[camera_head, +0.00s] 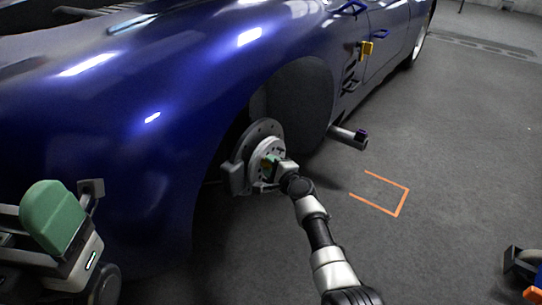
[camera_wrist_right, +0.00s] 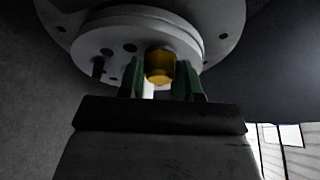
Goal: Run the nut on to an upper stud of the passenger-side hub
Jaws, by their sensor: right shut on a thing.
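The passenger-side hub (camera_head: 268,147) is bare inside the open wheel arch, with a brake disc behind it. In the right wrist view the round hub face (camera_wrist_right: 88,42) shows holes and a short dark stud (camera_wrist_right: 98,67) at the left. My right gripper (camera_head: 268,166) is at the hub. Its green fingers (camera_wrist_right: 161,80) are shut on a yellow, brass-like nut (camera_wrist_right: 160,66), held close against the hub face. Whether a stud enters the nut is hidden. My left gripper (camera_head: 72,205), with a green pad, is at the lower left, away from the hub; its opening is unclear.
The blue car's fender (camera_head: 130,130) curves over the hub. A grey cylindrical part (camera_head: 349,137) sticks out below the car's side. An orange corner marking (camera_head: 398,205) lies on the grey floor, which is otherwise clear there. A dark object (camera_head: 521,265) stands at the lower right.

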